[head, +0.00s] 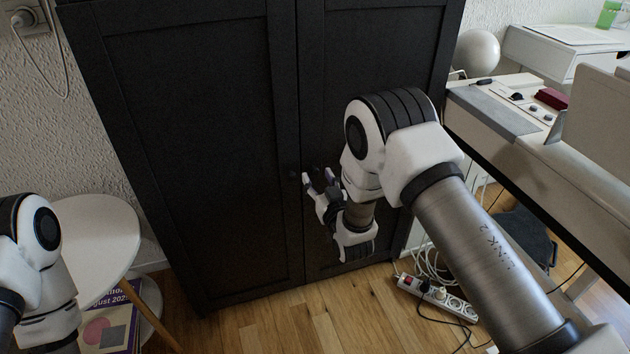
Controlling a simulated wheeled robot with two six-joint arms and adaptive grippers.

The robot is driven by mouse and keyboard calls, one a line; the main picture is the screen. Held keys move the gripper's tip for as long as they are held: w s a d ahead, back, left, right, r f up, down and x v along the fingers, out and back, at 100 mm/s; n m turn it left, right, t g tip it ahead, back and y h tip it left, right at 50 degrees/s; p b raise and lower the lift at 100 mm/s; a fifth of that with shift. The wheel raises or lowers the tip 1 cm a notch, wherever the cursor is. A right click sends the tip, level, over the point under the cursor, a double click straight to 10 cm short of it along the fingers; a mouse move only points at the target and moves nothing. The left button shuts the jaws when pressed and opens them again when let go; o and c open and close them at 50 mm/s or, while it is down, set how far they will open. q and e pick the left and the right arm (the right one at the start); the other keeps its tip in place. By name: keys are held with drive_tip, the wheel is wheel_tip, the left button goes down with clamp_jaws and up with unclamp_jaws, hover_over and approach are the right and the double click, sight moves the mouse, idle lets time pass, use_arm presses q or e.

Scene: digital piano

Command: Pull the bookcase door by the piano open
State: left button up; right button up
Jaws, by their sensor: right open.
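The black bookcase (200,120) stands in the middle of the head view with two panelled doors, both closed. A small dark knob (293,175) shows on the left door near the middle seam. The right door (375,60) is partly covered by my right arm. My right gripper (313,182) is open, close to the knob and just right of it, with its fingers pointing left and up. I cannot tell whether a finger touches the knob or the door. The beige digital piano (610,130) is at the right. My left arm shows at the lower left edge, its gripper out of view.
A white round side table (95,235) stands at the left, with a purple magazine (110,325) below it. A white power strip (437,296) and cables lie on the wooden floor (290,330) at the lower right. Bare floor lies before the bookcase.

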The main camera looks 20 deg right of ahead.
drive_tip(key=shift+w, duration=0.95)
clamp_jaws()
use_arm(q)
drive_tip(key=shift+f, duration=0.2)
use_arm(e)
drive_tip(key=shift+s, duration=0.2)
